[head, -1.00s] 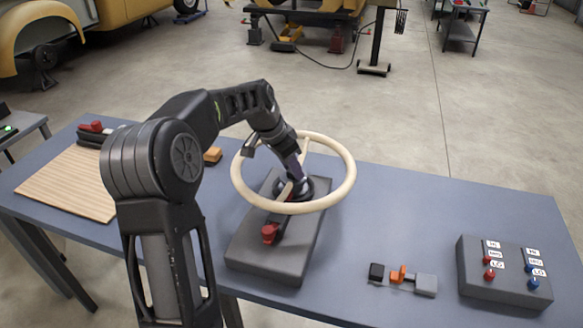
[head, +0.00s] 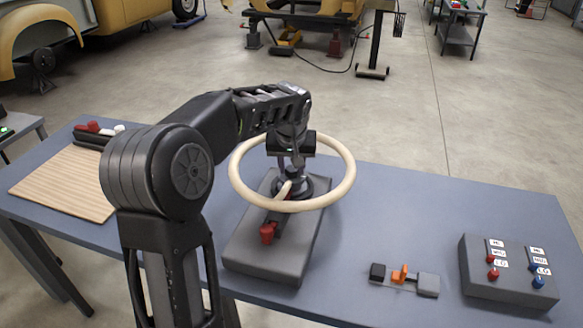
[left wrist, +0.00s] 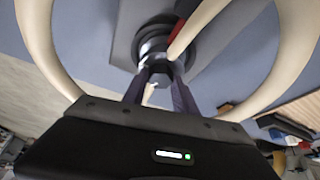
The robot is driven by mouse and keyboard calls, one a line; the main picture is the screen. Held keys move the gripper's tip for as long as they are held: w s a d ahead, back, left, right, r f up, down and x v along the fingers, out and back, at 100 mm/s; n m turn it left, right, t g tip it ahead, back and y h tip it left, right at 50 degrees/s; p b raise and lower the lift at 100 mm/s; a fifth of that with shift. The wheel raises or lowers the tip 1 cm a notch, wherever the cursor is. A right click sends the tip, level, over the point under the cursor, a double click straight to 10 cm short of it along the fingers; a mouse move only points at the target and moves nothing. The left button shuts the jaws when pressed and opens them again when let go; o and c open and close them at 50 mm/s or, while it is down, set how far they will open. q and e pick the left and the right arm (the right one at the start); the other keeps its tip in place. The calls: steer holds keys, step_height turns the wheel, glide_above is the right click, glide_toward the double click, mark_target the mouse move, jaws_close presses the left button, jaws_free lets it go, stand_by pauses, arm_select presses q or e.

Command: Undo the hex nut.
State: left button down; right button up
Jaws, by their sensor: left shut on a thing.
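The hex nut (left wrist: 159,68) is a grey metal piece at the hub of a cream steering wheel (head: 348,178). The wheel sits on a dark round hub mount (left wrist: 152,42) above a grey base block (head: 262,255). My left gripper (head: 296,174) points down through the wheel's ring at the hub. In the left wrist view its two fingers (left wrist: 160,80) are shut on the nut, one on each side. In the head view the nut is hidden behind the fingers and hub. My right gripper is in neither view.
A red knob (head: 267,233) stands on the base block. To the right lie a small orange-and-black clamp-like fixture (head: 401,276) and a grey switch box (head: 505,285). A wooden board (head: 62,184) lies at the left.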

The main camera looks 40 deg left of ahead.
arm_select(q)
steer(key=n, duration=0.2)
steer(key=shift+w+d+n+g+y+b, duration=0.1)
steer(key=shift+n+g+y+b, duration=0.2)
steer(key=shift+n+y+b, duration=0.1)
steer(key=n+g, duration=0.1)
steer(key=n, duration=0.1)
steer(key=shift+n+y, duration=0.3)
steer(key=shift+n, duration=0.1)
steer(key=shift+w+n+g+y, duration=0.15)
steer(key=shift+n+g, duration=0.3)
steer(key=shift+n, duration=0.7)
steer(key=shift+n+g+y, duration=0.15)
steer(key=shift+n+g, duration=0.3)
steer(key=shift+n, duration=0.7)
steer(key=c, duration=1)
jaws_free()
